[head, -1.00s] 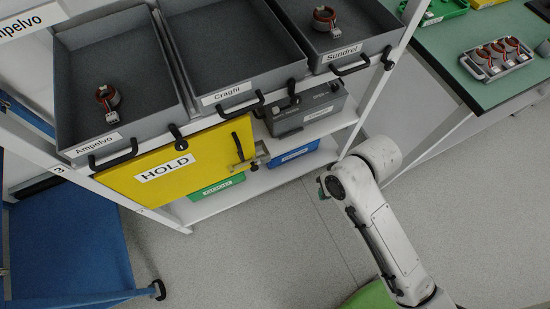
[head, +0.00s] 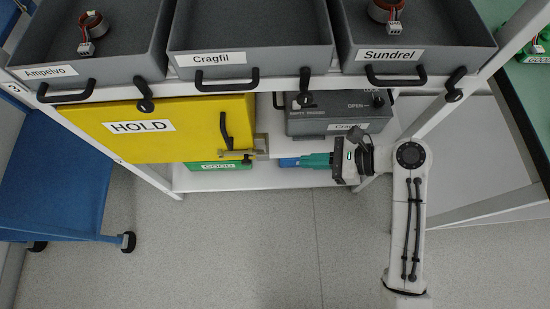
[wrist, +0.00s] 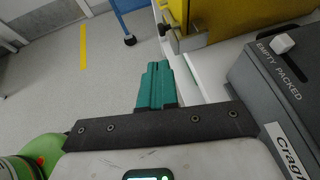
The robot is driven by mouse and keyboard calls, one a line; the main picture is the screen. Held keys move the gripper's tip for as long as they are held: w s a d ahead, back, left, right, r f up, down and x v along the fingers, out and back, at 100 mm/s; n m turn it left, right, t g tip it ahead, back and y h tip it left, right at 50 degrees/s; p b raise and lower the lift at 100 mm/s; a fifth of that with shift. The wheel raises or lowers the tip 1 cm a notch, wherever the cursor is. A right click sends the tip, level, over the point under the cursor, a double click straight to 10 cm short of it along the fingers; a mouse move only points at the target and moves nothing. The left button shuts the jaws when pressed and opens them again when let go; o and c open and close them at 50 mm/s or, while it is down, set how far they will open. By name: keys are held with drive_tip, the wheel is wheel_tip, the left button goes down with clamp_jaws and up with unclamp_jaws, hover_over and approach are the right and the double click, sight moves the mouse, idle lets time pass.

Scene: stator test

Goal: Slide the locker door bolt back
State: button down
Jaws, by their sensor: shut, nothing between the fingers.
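The yellow locker door (head: 90,122) with the HOLD sign is closed at the left of the shelf unit. A metal bolt (head: 236,154) sits at its lower right corner, below a black handle (head: 224,130). In the wrist view, the bolt's bracket (wrist: 192,42) shows at the foot of the yellow door (wrist: 222,20). My gripper (head: 302,161) is level with the bolt, to its right, with its teal fingers pointing left. A gap lies between fingertips and bolt. In the wrist view, the fingers of my gripper (wrist: 158,66) are together and empty.
A grey box (head: 330,122) stands on the shelf just behind my gripper. Grey trays (head: 250,35) overhang from above. The floor (head: 250,240) in front is clear.

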sight(250, 163)
drive_tip(key=shift+w+d, duration=0.1)
idle(0.3)
drive_tip(key=b+x, duration=0.4)
drive_tip(key=x, duration=0.9)
drive_tip(key=shift+a+f, duration=0.1)
drive_tip(key=shift+a, duration=0.15)
drive_tip(key=shift+w+a, duration=0.1)
drive_tip(key=shift+a, duration=0.15)
